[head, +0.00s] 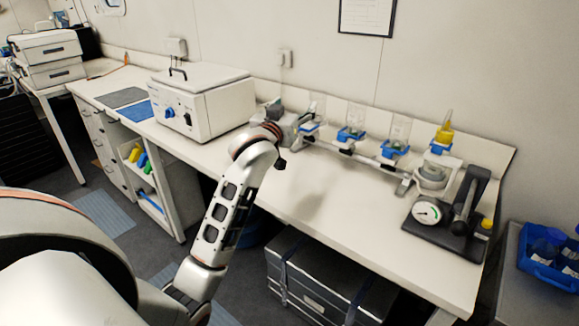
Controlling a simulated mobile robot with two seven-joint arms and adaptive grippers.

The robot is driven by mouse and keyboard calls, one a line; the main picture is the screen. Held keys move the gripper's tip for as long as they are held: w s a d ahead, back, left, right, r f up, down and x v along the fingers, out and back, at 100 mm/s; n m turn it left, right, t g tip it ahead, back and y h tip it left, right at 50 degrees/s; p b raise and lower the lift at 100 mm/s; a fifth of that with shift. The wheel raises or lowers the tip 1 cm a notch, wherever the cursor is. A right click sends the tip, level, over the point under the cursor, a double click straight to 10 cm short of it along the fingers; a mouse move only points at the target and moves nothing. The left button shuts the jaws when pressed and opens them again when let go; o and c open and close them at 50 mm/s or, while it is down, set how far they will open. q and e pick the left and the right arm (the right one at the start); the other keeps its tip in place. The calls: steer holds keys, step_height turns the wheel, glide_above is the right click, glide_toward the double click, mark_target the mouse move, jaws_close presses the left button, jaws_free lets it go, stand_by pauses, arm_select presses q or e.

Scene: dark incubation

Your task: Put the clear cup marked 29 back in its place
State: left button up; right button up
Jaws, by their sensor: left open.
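Clear cups with blue collars stand in a row on a metal rail at the back of the bench: a left one (317,108), a middle one (355,118) and a right one (399,132). No number can be read on them, so I cannot tell which is 29. My left gripper (281,150) is over the bench, left of and nearer than the row. It is mostly hidden behind my wrist. It is open, and no cup shows in it. My right gripper is out of view.
A white lidded box (222,107) stands left of my left arm. A pressure gauge (427,211) on a black stand is at the bench's right end, near a yellow-topped bottle (444,134). A blue crate (548,272) sits at far right. The bench front (370,240) is clear.

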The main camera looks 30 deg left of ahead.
arm_select(q)
step_height(320, 180, down, 17)
steer(key=s+b, duration=0.1)
steer(key=b, duration=0.1)
steer(key=shift+s+f, duration=0.2)
steer(key=shift+s, duration=0.2)
